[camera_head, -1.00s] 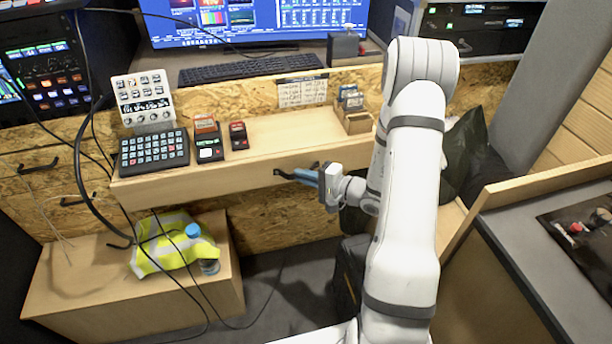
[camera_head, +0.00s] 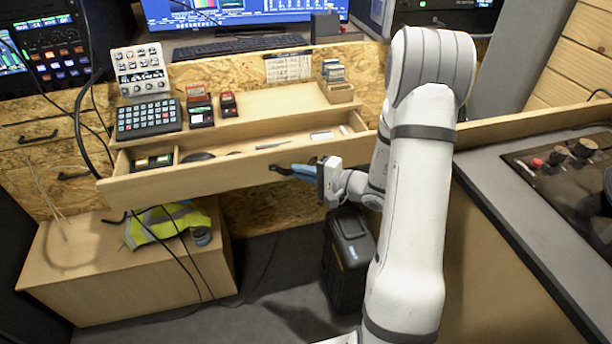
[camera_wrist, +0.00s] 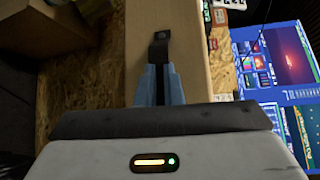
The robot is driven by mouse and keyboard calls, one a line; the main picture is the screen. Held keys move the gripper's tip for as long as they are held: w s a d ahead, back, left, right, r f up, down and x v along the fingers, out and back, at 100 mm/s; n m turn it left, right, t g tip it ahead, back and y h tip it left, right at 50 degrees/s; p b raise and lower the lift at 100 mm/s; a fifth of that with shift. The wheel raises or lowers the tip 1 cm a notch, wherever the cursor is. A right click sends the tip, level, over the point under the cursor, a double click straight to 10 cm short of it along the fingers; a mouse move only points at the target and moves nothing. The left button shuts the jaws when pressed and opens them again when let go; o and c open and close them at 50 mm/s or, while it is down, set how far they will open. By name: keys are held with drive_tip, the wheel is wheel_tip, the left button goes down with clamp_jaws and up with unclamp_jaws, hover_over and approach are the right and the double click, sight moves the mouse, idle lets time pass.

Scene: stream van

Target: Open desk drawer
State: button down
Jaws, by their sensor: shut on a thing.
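The wooden desk drawer (camera_head: 215,178) is pulled part way out below the desk top, and its inside shows. It holds small dark items at its left end, and a few thin items lie further right. My gripper (camera_head: 284,170) is shut on the dark drawer handle (camera_head: 276,168) on the drawer's front face. In the wrist view the blue fingers (camera_wrist: 159,85) close around the black handle (camera_wrist: 160,48), against the pale drawer front (camera_wrist: 195,65). The fingers hide part of the handle.
The desk top carries a keypad (camera_head: 149,118), card readers and a card box (camera_head: 337,88). A wooden box (camera_head: 120,265) with a yellow vest (camera_head: 165,222) stands below left. A black case (camera_head: 348,258) stands on the floor. A grey counter (camera_head: 530,215) is at right.

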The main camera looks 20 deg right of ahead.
drive_tip(key=shift+s+a, duration=0.1)
drive_tip(key=shift+s, duration=0.1)
drive_tip(key=c, duration=1.6)
unclamp_jaws()
drive_tip(key=shift+o, duration=0.2)
drive_tip(key=v, duration=0.7)
drive_tip(key=shift+s+d, duration=0.3)
